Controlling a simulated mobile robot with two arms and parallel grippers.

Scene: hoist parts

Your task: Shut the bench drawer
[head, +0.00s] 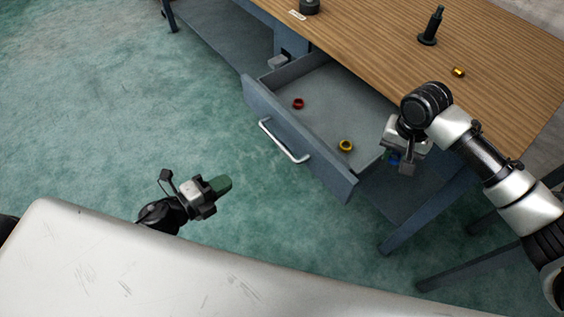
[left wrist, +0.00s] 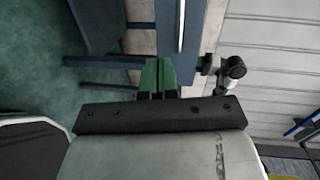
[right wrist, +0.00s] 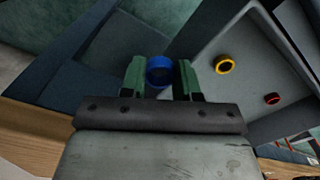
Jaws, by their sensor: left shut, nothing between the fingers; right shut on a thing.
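The bench drawer (head: 252,86) stands open, pulled out from under the wooden bench top. Its silver bar handle (head: 284,142) is on the blue-grey front. A red ring (head: 298,104) and a yellow ring (head: 346,146) lie inside it; both also show in the right wrist view, the red (right wrist: 271,99) and the yellow (right wrist: 224,63). My left gripper (head: 224,184) is shut and empty, in front of the drawer and apart from the handle. My right gripper (right wrist: 159,78) is shut on a blue ring (right wrist: 159,70), beside the drawer's right end in the head view.
The bench top (head: 390,70) carries a black upright part (head: 432,26), a small gold piece (head: 458,72) and a dark green round part (head: 309,6). A bench leg (head: 425,222) stands right of the drawer. The green floor in front of the drawer is clear.

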